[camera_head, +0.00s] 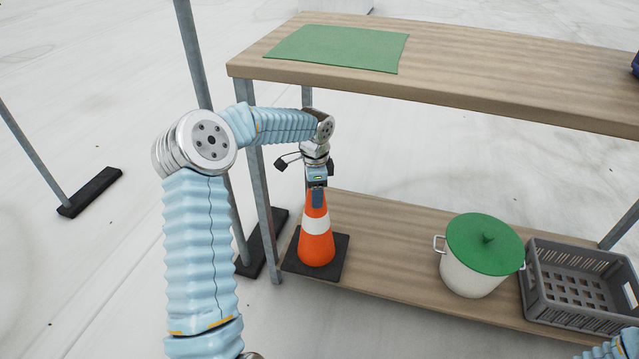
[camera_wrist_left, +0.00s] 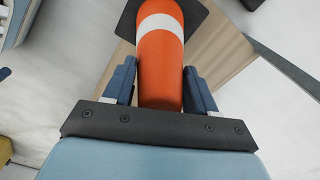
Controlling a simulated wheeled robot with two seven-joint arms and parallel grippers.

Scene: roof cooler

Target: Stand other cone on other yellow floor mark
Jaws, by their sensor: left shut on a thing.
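An orange cone (camera_head: 316,246) with a white band and a dark square base stands upright at the left end of the lower wooden shelf (camera_head: 390,235). My left gripper (camera_head: 317,195) points down and is shut on the top of the cone. In the left wrist view the cone (camera_wrist_left: 160,62) lies between the two fingers of the gripper (camera_wrist_left: 160,88). No yellow floor mark shows in either view. Only a bit of my right arm shows at the lower right of the head view, and its gripper is out of view.
A white pot with a green lid (camera_head: 485,244) and a grey crate (camera_head: 575,290) stand on the lower shelf to the right. The upper shelf (camera_head: 470,62) with a green mat (camera_head: 340,48) lies above. Grey posts (camera_head: 262,195) stand left of the cone. Pale floor is open at left.

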